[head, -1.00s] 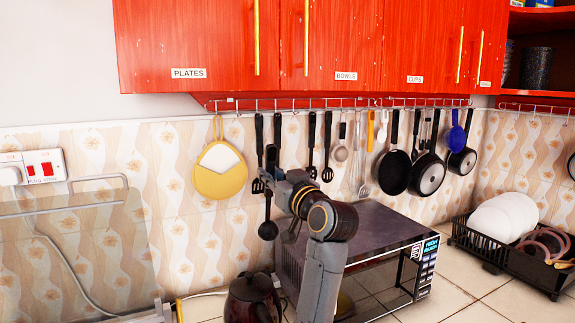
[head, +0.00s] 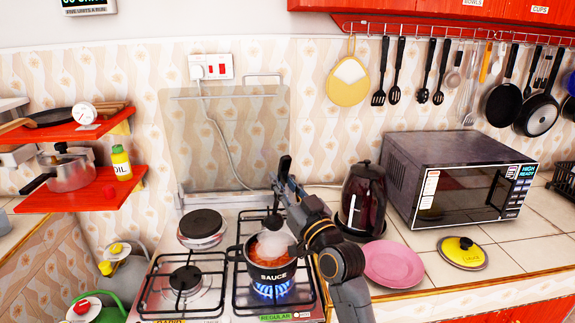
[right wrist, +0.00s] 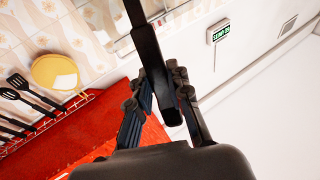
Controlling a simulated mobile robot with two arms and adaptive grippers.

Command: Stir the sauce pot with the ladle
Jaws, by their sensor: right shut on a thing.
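The sauce pot (head: 270,273), dark with a "SAUCE" label, sits on a lit burner at the front right of the stove. It holds red-orange sauce and gives off steam. My right gripper (head: 283,186) is shut on the black ladle's handle, which also shows between the fingers (right wrist: 158,85) in the right wrist view. The ladle (head: 273,221) hangs down with its bowl over the back part of the pot. Steam is close by, and I cannot tell whether the bowl touches the pot. My left gripper is not in view.
A dark kettle (head: 362,200) stands right of the stove, near the microwave (head: 450,180). A pink plate (head: 393,263) and a lid (head: 462,252) lie on the counter. A glass panel (head: 230,140) stands behind the stove. Red shelves (head: 70,132) are at left.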

